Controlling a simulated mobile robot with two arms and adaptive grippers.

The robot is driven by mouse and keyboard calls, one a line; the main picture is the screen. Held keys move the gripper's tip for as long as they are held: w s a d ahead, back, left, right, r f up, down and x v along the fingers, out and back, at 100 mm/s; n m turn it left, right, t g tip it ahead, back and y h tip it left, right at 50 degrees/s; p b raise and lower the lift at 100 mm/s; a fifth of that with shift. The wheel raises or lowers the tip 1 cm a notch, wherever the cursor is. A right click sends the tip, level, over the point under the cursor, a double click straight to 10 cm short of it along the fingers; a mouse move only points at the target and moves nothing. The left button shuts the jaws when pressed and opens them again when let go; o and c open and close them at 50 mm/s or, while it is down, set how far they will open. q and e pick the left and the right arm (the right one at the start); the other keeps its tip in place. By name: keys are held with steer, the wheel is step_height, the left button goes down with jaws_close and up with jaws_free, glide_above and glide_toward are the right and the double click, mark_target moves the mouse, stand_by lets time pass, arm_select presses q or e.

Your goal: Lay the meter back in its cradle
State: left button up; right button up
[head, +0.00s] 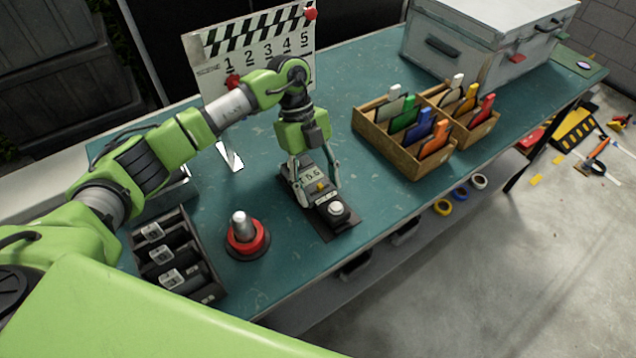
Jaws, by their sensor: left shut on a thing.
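The meter (310,174) is a dark grey handheld device with a pale display, a yellow button and a white round dome at its near end. My left gripper (319,187) points down over it and is shut on its sides, one finger on each side. A dark flat base that looks like the cradle (345,226) shows beneath and around the meter on the table. The meter lines up lengthwise with it. I cannot tell whether the meter touches it or hangs just above. My right gripper is not in view.
The teal table (290,262) is bare around the base. A red-ringed post (246,238) and a black slotted rack (178,258) stand left. A wooden box (400,148) of coloured cards, a metal case (480,45) and a clapperboard (255,50) stand right and behind.

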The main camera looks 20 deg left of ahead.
mark_target(307, 175)
arm_select(q)
steer(key=shift+f, duration=0.55)
steer(key=o, duration=1.6)
steer(key=v, duration=1.2)
